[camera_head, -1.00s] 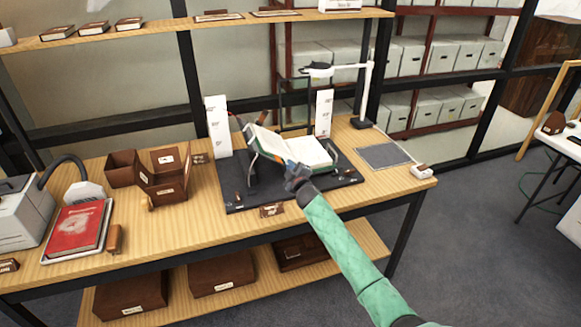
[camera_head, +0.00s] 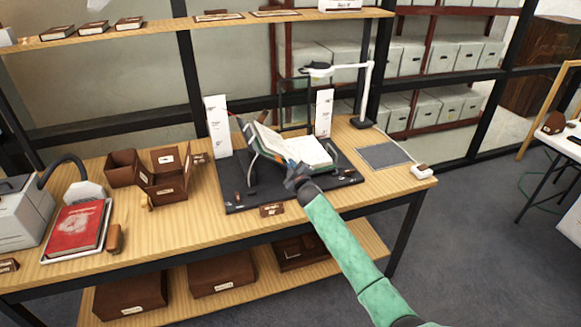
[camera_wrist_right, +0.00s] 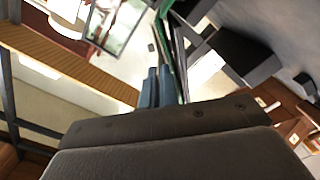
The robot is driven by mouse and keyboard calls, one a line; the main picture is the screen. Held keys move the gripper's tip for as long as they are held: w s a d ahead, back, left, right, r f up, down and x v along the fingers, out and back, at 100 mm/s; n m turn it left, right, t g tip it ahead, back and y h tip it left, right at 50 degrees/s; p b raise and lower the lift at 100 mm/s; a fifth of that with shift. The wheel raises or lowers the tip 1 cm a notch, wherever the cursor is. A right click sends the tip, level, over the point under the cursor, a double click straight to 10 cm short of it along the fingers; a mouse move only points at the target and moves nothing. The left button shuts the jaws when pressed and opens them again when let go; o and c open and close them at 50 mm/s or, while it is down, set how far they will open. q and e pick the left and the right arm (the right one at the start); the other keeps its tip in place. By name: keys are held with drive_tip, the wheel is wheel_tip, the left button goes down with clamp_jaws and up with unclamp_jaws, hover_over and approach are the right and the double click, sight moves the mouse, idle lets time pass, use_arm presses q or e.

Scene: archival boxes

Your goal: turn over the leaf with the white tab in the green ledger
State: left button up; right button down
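The green ledger (camera_head: 336,160) lies open on a dark stand on the table, its left side tilted up and its pale right pages facing up. My right gripper (camera_head: 292,168) is at the ledger's near edge, close to the middle. In the right wrist view its two blue-grey fingers (camera_wrist_right: 158,88) lie side by side with no clear gap. A green edge, seemingly the ledger's cover (camera_wrist_right: 181,72), runs beside them. I cannot tell whether a leaf is between the fingers. The white tab cannot be made out. My left gripper is out of view.
A black mat (camera_head: 240,200) lies under the stand. White marked cards (camera_head: 217,126) stand behind it, with a white lamp (camera_head: 366,95) at the right. Brown boxes (camera_head: 168,188) and a red book (camera_head: 76,229) are to the left. A grey pad (camera_head: 385,156) lies to the right.

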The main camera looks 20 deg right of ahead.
drive_tip(key=d+m, duration=0.1)
drive_tip(key=m, duration=0.2)
drive_tip(key=shift+d+r+m, duration=0.4)
drive_tip(key=c, duration=1.9)
unclamp_jaws()
drive_tip(key=shift+c, duration=0.2)
use_arm(q)
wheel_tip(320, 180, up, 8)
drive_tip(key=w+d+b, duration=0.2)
drive_tip(key=b, duration=0.1)
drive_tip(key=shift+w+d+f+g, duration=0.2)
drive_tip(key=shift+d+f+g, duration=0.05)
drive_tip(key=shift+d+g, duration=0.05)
use_arm(e)
drive_tip(key=s, duration=0.7)
drive_tip(key=shift+s, duration=0.4)
drive_tip(key=shift+d, duration=0.15)
